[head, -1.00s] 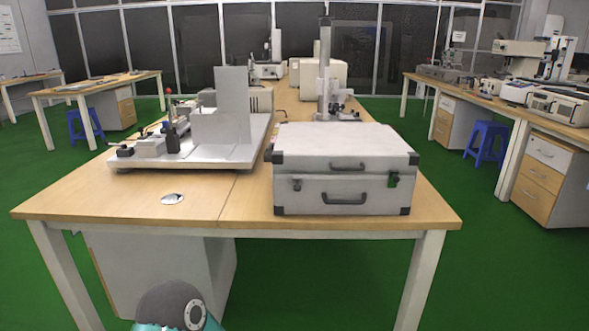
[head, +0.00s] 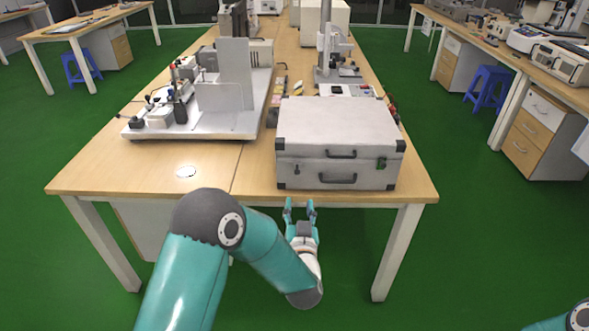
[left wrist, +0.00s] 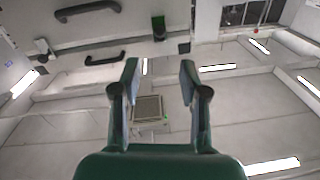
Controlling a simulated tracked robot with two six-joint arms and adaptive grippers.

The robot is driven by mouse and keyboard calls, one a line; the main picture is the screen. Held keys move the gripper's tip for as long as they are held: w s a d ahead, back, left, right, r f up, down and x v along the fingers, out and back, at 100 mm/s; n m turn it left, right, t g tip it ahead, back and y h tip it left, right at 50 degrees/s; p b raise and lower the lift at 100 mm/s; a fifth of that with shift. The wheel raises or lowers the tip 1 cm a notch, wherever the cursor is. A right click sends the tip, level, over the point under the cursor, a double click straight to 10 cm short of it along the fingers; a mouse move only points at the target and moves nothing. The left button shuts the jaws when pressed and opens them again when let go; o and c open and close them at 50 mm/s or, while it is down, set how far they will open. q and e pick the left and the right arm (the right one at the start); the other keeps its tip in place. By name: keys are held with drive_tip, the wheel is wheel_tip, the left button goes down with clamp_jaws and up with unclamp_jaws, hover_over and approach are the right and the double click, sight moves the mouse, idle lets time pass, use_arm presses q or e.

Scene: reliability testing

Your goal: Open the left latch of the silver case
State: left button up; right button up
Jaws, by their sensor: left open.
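The silver case (head: 338,138) is closed and stands on the wooden table near its front edge. My left gripper (head: 299,206) is open and empty, in front of the table edge, below and apart from the left latch. My right gripper is out of view.
A grey instrument on a white base plate (head: 215,128) stands left of the case. A column stand (head: 330,50) is behind the case. The table's front edge (head: 150,192) lies close to my left arm. The front left tabletop is mostly clear.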

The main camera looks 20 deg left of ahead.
sight(297, 173)
use_arm(q)
drive_tip(key=p+x, duration=0.2)
drive_tip(key=x, duration=1.2)
drive_tip(key=shift+w, duration=0.15)
